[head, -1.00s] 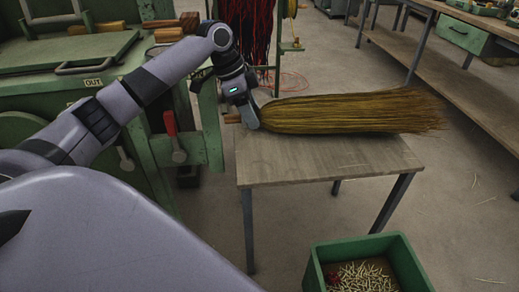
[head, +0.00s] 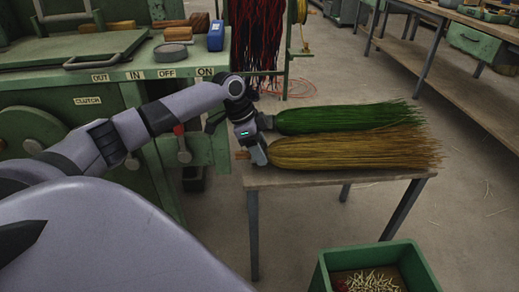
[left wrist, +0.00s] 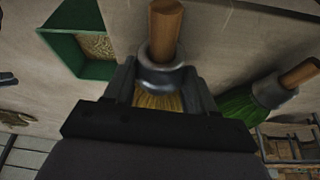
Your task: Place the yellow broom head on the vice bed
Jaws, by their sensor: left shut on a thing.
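The yellow broom head (head: 350,150) lies across the front of a wooden-topped table, bristles pointing right. I cannot tell whether it rests on the top or is just above it. My left gripper (head: 254,150) is shut on its collar at the left end. In the left wrist view the dark collar (left wrist: 163,75) sits between the fingers (left wrist: 160,88), with a wooden stub (left wrist: 164,30) beyond and yellow bristles behind. I cannot pick out the vice bed with certainty. My right gripper is not in view.
A green broom head (head: 340,118) lies on the table (head: 330,180) right behind the yellow one. A green machine (head: 80,100) with a red-knobbed lever (head: 182,148) stands at the left. A green bin (head: 325,270) of pale offcuts stands in front.

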